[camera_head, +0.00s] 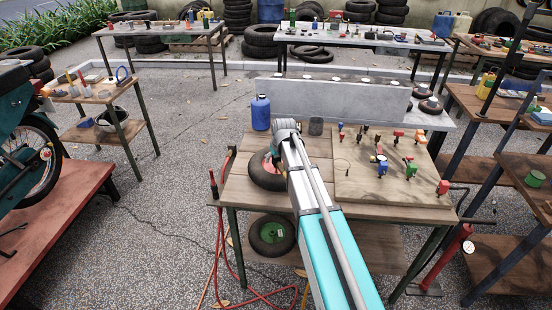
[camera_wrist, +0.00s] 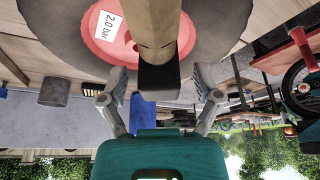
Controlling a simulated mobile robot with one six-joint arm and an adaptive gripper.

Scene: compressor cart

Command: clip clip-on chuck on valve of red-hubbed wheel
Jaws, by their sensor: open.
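The red-hubbed wheel (camera_head: 262,174) lies at the left of the wooden table, partly hidden by my arm. In the wrist view its red hub (camera_wrist: 92,42) bears a "2.0 bar" label inside a grey tyre (camera_wrist: 62,28). A tan cylinder with a black block at its end (camera_wrist: 158,78) stands in front of the hub, between my open fingers. It may be the clip-on chuck, but I cannot tell. Gaps show on both sides of the block. I cannot make out the valve.
A blue jug (camera_head: 261,113) and a dark cup (camera_head: 316,126) stand behind the wheel. A board (camera_head: 375,190) with several small coloured fittings covers the table's right. A green-hubbed wheel (camera_head: 272,236) lies below. A red hose (camera_head: 222,235) hangs at the left; a red pump (camera_head: 443,258) stands right.

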